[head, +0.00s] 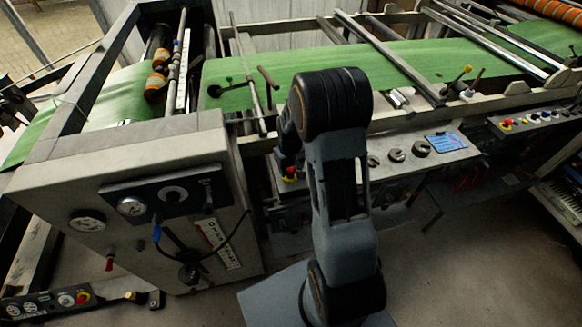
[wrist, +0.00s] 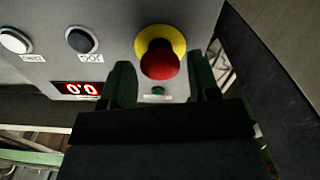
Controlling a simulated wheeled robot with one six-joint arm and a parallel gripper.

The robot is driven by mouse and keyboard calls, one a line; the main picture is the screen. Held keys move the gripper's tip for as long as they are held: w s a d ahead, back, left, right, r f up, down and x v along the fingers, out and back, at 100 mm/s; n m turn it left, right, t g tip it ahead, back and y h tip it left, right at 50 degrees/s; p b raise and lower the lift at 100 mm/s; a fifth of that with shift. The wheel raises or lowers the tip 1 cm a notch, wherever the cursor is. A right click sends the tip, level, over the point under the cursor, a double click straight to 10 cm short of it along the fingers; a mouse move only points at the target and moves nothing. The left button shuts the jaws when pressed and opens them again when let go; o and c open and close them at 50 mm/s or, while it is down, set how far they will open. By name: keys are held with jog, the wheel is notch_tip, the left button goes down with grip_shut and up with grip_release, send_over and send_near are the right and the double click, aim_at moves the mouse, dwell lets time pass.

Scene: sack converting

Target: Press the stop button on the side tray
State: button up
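The stop button, a red mushroom head on a yellow collar (wrist: 160,62), sits on a grey panel (wrist: 55,45) in the wrist view. My gripper (wrist: 161,82) is open, its two dark green fingers apart, with the red button showing between and beyond them. No contact is clear, and the remaining distance is hard to judge. In the head view a small red and yellow button (head: 290,175) shows at the left end of the grey side tray (head: 432,163), beside my arm. My arm hides part of the tray, and the fingers are not clear there.
In the wrist view, a white button (wrist: 15,41), a black button (wrist: 81,40) and a red digital display (wrist: 80,88) are left of the stop button. In the head view, a grey control cabinet (head: 130,165) stands left of my arm; green sheet (head: 420,60) runs behind.

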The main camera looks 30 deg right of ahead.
aim_at(290, 170)
grip_shut()
jog(key=shift+f+b, duration=0.65)
jog(key=shift+b, duration=0.1)
jog(key=shift+s+r, duration=0.1)
jog(key=shift+r, duration=0.05)
jog(key=shift+o, duration=1.2)
grip_release()
notch_tip(290, 170, up, 14)
